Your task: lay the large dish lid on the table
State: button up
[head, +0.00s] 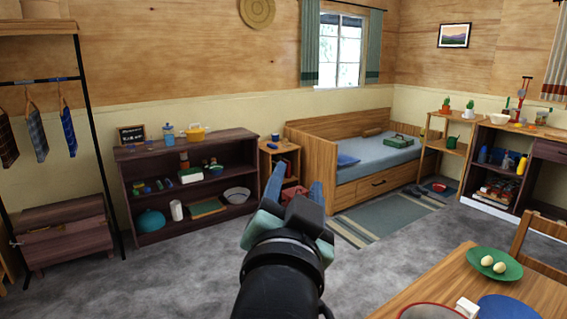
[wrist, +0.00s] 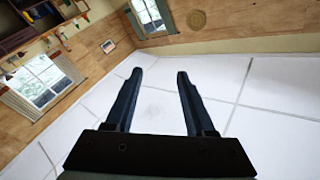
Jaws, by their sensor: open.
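My gripper (head: 296,188) is raised in the middle of the head view, open and empty. In the wrist view its two fingers (wrist: 160,74) stand apart with only the ceiling and walls behind them. The wooden table (head: 452,287) is at the bottom right, partly cut off by the frame. I cannot tell for sure which thing is the large dish lid. A teal rounded object (head: 150,221) sits on the low shelf of the dark bookcase, left of my gripper. A flat blue round piece (head: 508,307) lies on the table, partly cut off.
The table bears a green plate (head: 478,262) with two egg-like things, a red-rimmed bowl (head: 428,312) and a small white block (head: 466,307). A chair (head: 540,243) stands behind it. The dark bookcase (head: 222,142) is at the left. Grey carpet (head: 370,262) between is clear.

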jog(key=s+a+r+n+t+y, duration=0.1)
jog(key=s+r+n+t, duration=0.6)
jog(key=s+r, duration=0.7)
notch_tip(320, 180, up, 4)
jog(key=shift+s+a+r+t+y, duration=0.1)
jog(key=shift+s+a+t+y, duration=0.3)
jog(key=shift+t+y, duration=0.3)
